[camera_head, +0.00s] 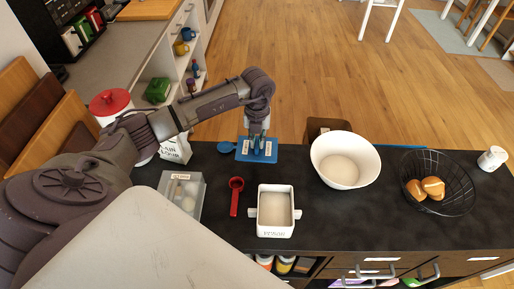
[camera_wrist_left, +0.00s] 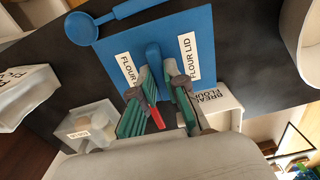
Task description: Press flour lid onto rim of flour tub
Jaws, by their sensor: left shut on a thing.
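The blue flour lid (camera_head: 262,153) hangs in my left gripper (camera_head: 257,146). In the wrist view the lid (camera_wrist_left: 205,35) is a flat blue square with two white "FLOUR LID" labels. The left gripper (camera_wrist_left: 160,85) is shut on the upright blue handle (camera_wrist_left: 153,52) in its middle. The flour tub (camera_head: 276,230) is a white open box with side handles, holding pale flour, on the dark counter. The lid is apart from the tub, beyond it and slightly left in the head view. The tub also shows in the wrist view (camera_wrist_left: 222,97), partly hidden by the gripper. My right gripper is out of view.
A red scoop (camera_head: 235,197) and a clear box of eggs (camera_head: 184,188) lie left of the tub. A blue spoon (camera_head: 227,148) is beside the lid. A white bowl (camera_head: 345,161), a black wire basket with rolls (camera_head: 438,196) and a white cup (camera_head: 492,158) stand right.

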